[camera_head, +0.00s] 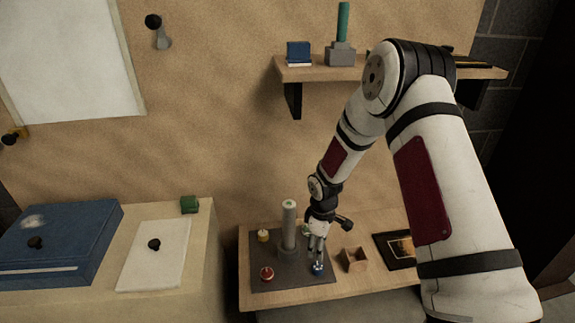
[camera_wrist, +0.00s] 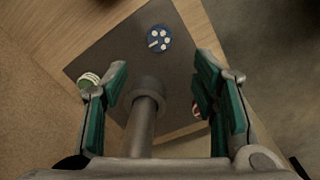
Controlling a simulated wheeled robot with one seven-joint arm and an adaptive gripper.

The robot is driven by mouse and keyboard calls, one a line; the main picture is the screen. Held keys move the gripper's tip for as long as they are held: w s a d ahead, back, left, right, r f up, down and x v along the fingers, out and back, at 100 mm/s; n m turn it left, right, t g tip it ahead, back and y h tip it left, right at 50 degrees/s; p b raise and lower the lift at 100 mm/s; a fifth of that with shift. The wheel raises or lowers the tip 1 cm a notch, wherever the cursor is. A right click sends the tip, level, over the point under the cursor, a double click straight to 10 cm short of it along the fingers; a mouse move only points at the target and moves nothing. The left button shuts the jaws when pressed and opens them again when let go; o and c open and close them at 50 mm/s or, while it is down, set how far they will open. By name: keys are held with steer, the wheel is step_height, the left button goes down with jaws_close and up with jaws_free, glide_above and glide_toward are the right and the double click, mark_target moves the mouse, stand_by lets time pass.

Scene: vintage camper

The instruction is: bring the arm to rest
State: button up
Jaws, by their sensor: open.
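My arm reaches down from the right in the head view, and my gripper (camera_head: 317,246) hangs over the right part of a dark mat (camera_head: 290,284) on the wooden table. In the wrist view my gripper (camera_wrist: 162,82) is open, its green-padded fingers wide apart. A grey post (camera_wrist: 143,115) shows between the fingers, apparently the upright post (camera_head: 289,225) on the mat. A small blue round piece (camera_head: 318,268) sits just below my gripper; a blue disc with pale spots (camera_wrist: 159,38) lies beyond the fingertips. Nothing is visibly held.
A wall shelf (camera_head: 400,73) is above, behind my arm. A blue case (camera_head: 60,240) stands left.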

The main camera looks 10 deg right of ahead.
steer(key=s+d+r+m, duration=0.1)
steer(key=s+r+m, duration=0.1)
steer(key=s+r, duration=0.5)
steer(key=s+d+r+m+h, duration=0.1)
steer(key=s+r+m, duration=0.1)
steer(key=r, duration=1)
steer(key=s+d+r+m, duration=0.1)
steer(key=s+r+m, duration=0.1)
steer(key=s+r, duration=0.5)
steer(key=s+a+r+m+y, duration=0.1)
steer(key=s+r+m, duration=0.3)
steer(key=s, duration=0.9)
steer(key=s+a+r+m, duration=0.2)
steer(key=s+r, duration=0.4)
steer(key=s, duration=0.7)
step_height(320, 180, up, 32)
steer(key=d+t+p, duration=0.1)
steer(key=t+p, duration=0.2)
steer(key=p, duration=2.7)
steer(key=shift+w+r+n+t, duration=0.2)
steer(key=shift+w+n+t, duration=0.1)
steer(key=shift+w, duration=0.1)
